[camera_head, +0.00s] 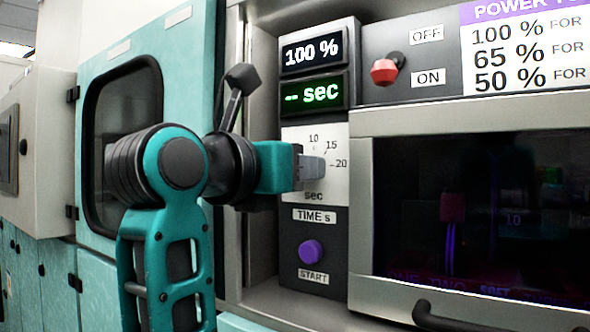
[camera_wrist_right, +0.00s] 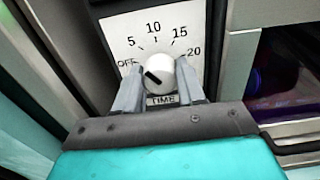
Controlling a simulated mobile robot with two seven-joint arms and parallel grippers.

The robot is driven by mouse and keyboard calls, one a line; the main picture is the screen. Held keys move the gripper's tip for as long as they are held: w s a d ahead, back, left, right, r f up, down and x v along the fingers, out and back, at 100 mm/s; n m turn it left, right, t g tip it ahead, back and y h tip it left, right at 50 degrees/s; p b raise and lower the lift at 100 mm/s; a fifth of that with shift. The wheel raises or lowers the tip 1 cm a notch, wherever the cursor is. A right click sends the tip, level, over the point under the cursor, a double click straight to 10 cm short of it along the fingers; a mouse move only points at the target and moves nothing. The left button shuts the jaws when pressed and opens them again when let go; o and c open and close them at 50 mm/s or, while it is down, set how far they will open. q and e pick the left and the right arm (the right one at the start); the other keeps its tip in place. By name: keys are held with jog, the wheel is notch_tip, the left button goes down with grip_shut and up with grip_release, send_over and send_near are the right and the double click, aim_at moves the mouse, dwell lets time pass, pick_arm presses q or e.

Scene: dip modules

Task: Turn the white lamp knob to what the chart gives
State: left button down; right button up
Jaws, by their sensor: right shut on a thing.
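The white knob (camera_wrist_right: 168,75) sits on a dial plate (camera_head: 332,190) marked OFF, 5, 10, 15 and 20. Its black pointer line slants up and left, roughly towards OFF. My right gripper (camera_wrist_right: 160,92) is shut on the knob, one grey finger at each side. In the head view my right gripper (camera_head: 312,168) covers the knob. The chart (camera_head: 525,50) at the upper right has a purple heading and rows for 100 %, 65 % and 50 %. Its right side is cut off, so the times are not visible. My left gripper is not in view.
Above the dial, one display (camera_head: 312,52) reads 100 % and a green one (camera_head: 313,95) reads "-- sec". A purple START button (camera_head: 311,251) is below. A red switch (camera_head: 384,72) stands beside OFF and ON labels. A dark-windowed chamber (camera_head: 480,210) with a black handle (camera_head: 455,320) is at right.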

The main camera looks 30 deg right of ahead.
jog(key=m+b, duration=0.1)
jog(key=m, duration=0.5)
jog(key=shift+m, duration=0.4)
dwell(0.4)
jog(key=o, duration=1)
jog(key=shift+o, duration=0.2)
jog(key=p+v, duration=0.1)
jog(key=v, duration=1.2)
